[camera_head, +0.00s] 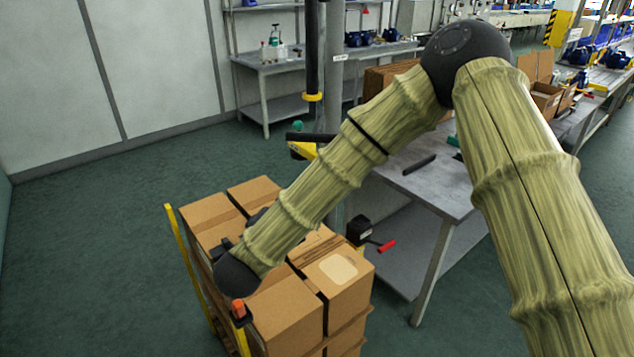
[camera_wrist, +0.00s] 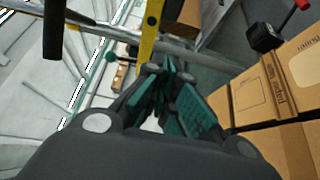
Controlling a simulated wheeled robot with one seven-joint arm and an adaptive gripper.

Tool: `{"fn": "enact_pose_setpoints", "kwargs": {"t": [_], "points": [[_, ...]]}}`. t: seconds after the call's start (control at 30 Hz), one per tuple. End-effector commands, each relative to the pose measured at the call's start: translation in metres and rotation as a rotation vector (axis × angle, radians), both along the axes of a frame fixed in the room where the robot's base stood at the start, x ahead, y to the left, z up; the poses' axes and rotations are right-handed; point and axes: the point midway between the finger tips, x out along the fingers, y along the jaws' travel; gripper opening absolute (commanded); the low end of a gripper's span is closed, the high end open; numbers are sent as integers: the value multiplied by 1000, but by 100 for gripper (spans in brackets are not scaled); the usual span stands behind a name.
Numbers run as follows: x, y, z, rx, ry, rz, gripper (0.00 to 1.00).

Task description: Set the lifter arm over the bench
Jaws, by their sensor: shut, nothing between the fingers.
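The grey bench (camera_head: 450,190) stands right of centre in the head view, partly hidden by my arm. A grey lifter column (camera_head: 334,105) rises by its left end. A black vertical tube (camera_head: 312,45) with a yellow end hangs beside the column. A yellow and black handle part (camera_head: 302,150) sits lower, near my arm. In the wrist view, a yellow bar (camera_wrist: 150,35) crosses just beyond my gripper (camera_wrist: 165,72). The gripper is shut and empty, with teal finger pads together. Contact with the bar cannot be told. In the head view my gripper is mostly hidden behind my wrist, above the boxes.
Stacked cardboard boxes (camera_head: 338,285) on a yellow-framed cart (camera_head: 178,235) stand below my wrist; boxes also show in the wrist view (camera_wrist: 255,98). A black unit with a red lever (camera_head: 387,245) is beside them. A back bench (camera_head: 275,65) holds bottles. Floor at left is clear.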

Motion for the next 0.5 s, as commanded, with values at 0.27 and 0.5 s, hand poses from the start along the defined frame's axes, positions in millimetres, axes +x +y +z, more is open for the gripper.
{"fn": "enact_pose_setpoints", "kwargs": {"t": [0.27,0.5], "points": [[28,-13,1,2,2,-2,0],[45,-21,0,3,3,-2,0]]}}
